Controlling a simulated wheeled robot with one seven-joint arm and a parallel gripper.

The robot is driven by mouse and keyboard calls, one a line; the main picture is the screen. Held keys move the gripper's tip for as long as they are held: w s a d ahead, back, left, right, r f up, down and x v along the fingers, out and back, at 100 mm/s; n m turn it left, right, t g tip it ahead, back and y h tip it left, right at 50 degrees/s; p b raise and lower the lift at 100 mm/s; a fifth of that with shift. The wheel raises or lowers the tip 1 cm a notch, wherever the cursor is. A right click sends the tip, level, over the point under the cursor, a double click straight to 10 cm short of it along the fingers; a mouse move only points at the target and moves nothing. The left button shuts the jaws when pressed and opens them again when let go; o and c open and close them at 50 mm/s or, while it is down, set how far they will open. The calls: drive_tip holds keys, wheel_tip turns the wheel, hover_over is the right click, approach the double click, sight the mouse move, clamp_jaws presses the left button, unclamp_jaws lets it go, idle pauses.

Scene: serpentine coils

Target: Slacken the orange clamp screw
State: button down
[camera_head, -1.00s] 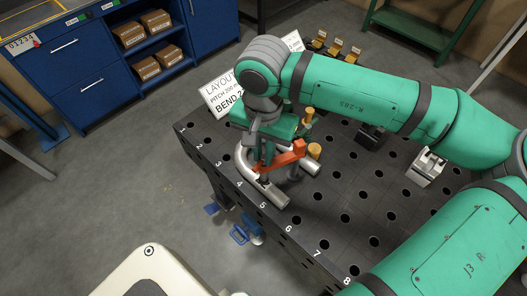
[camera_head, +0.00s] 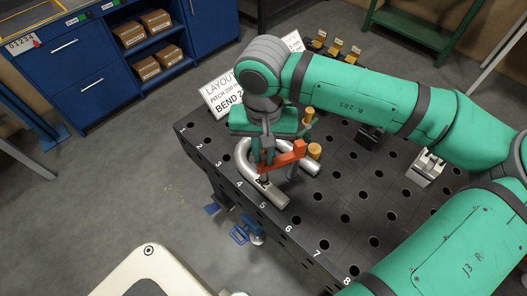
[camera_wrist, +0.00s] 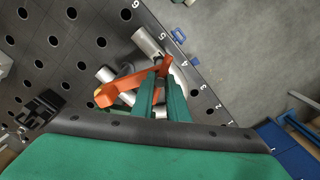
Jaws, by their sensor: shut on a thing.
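The orange clamp (camera_head: 287,157) stands on the black perforated table, its arm reaching left over a bent silver tube (camera_head: 272,192). It also shows in the wrist view (camera_wrist: 130,84). My gripper (camera_head: 264,160) points down at the arm's left end and is shut on the clamp screw there. In the wrist view the green fingers (camera_wrist: 160,90) come together at that end of the arm. The screw's head is mostly hidden between the fingers. A dark spindle (camera_head: 264,178) shows below the arm, above the tube.
Yellow-topped posts (camera_head: 314,151) stand close to the right of the clamp. A layout sign (camera_head: 221,96) is behind my gripper. Grey and dark fixture blocks (camera_head: 426,167) sit farther right. Blue clamps (camera_head: 240,234) hang below the table's front edge. The front right of the table is clear.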

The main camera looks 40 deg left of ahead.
sight(263, 157)
drive_tip(key=shift+a, duration=0.1)
drive_tip(key=c, duration=1.7)
unclamp_jaws()
wheel_tip(263, 157, up, 11)
drive_tip(key=shift+f, duration=0.1)
